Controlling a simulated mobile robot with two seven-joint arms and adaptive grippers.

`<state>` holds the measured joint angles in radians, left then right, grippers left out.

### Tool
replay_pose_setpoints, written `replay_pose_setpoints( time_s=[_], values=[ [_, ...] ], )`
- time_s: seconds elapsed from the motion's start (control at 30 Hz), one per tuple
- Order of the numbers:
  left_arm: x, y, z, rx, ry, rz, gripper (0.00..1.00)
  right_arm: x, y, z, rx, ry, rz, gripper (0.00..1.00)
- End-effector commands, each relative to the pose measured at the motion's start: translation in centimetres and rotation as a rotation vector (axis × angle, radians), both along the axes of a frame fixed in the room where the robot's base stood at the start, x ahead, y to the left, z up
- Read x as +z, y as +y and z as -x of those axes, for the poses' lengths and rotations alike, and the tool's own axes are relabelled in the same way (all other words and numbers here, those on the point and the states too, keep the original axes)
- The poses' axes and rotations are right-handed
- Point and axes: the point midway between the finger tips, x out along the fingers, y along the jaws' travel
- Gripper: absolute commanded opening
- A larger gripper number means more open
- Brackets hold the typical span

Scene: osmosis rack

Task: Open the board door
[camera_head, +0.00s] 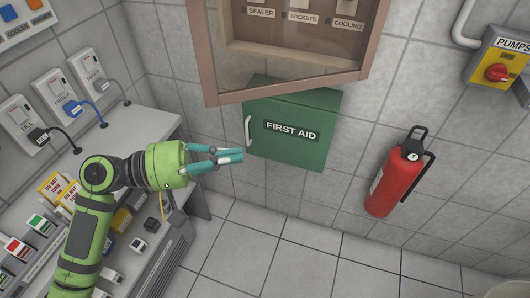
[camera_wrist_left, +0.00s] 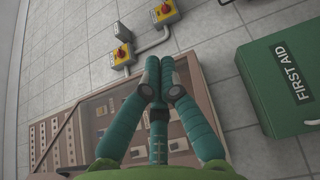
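The board is a wall cabinet with a brown-framed glass door (camera_head: 290,92) at the top of the head view, cut off by the upper edge. Labels reading SEALER, SOCKETS and COOLING show behind the glass. Whether the door is fully closed or slightly ajar, I cannot tell. In the left wrist view the brown frame (camera_wrist_left: 199,72) lies beyond my fingers, which hide part of it. My left gripper (camera_head: 236,156) is below the door, left of the first aid box, apart from the door as far as I see. Its teal fingers (camera_wrist_left: 159,66) are together, with nothing seen between them. My right gripper is out of view.
A green first aid box (camera_head: 316,154) hangs under the board. A red fire extinguisher (camera_head: 397,181) hangs to the right, below a yellow PUMPS switch (camera_head: 497,62). A grey counter (camera_head: 130,125) with plugs and switches is at left. The floor between is clear.

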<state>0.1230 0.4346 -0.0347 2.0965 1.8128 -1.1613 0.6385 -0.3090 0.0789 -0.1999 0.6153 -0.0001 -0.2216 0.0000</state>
Motion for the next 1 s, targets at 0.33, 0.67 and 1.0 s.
replay_pose_setpoints(
  time_s=[0.33,0.67,1.0],
  values=[
    [0.4,-5.5,0.9,0.0,0.002,0.001,0.0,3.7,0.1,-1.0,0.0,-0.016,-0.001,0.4],
    [-0.1,-6.4,1.5,0.002,-0.001,-0.001,0.0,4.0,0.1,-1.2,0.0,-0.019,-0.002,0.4],
    [0.0,-6.4,1.5,0.001,-0.001,-0.001,0.0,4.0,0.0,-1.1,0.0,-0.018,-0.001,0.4]
  ],
)
